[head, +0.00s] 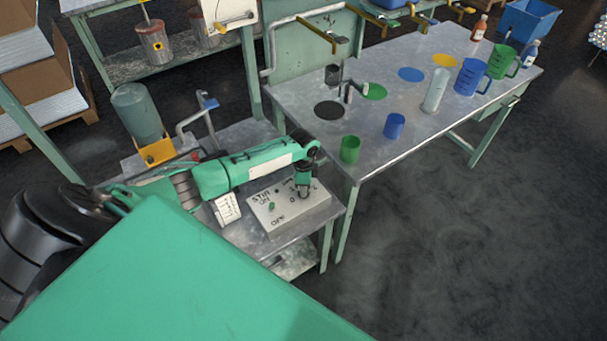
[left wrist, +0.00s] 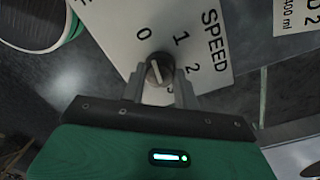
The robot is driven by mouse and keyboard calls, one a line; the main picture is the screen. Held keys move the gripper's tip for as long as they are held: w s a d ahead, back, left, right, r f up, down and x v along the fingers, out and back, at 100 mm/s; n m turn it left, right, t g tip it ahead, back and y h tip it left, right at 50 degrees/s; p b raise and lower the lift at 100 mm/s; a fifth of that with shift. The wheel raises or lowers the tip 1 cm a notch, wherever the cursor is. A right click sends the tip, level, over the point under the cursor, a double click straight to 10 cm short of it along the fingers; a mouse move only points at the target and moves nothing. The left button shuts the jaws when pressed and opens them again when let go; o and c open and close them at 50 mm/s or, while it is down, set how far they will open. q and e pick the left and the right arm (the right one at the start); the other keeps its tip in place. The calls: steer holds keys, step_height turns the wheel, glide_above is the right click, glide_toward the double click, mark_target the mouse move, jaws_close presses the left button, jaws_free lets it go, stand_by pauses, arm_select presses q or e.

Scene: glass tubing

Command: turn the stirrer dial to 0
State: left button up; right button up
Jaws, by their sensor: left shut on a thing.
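The stirrer's control box (head: 285,217) is a pale box on the grey bench, lettered STIR and SPEED. Its dark round dial (left wrist: 159,70) has a pale line on top, and the numbers 0, 1, 2 and a partly hidden 3 are around it. The line runs roughly up and down in the left wrist view; I cannot tell which number it marks. My left gripper (head: 303,192) reaches down over the box and is shut on the dial, one finger on each side, also in the left wrist view (left wrist: 160,87). My right gripper is not in view.
A green button (head: 271,206) is on the box's left side. A white label card (head: 227,208) stands to its left. On the adjoining table are a green cup (head: 350,149), a blue cup (head: 394,126), a clear cylinder (head: 434,96) and jugs. Dark floor lies right.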

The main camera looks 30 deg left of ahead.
arm_select(q)
steer(key=shift+r+n+p, duration=0.1)
steer(key=shift+n+p, duration=0.45)
steer(key=shift+n, duration=0.25)
steer(key=o, duration=1)
steer(key=shift+c, duration=0.2)
step_height(320, 180, up, 14)
steer(key=b, duration=0.2)
steer(key=shift+w+a, duration=0.2)
steer(key=shift+f, duration=0.2)
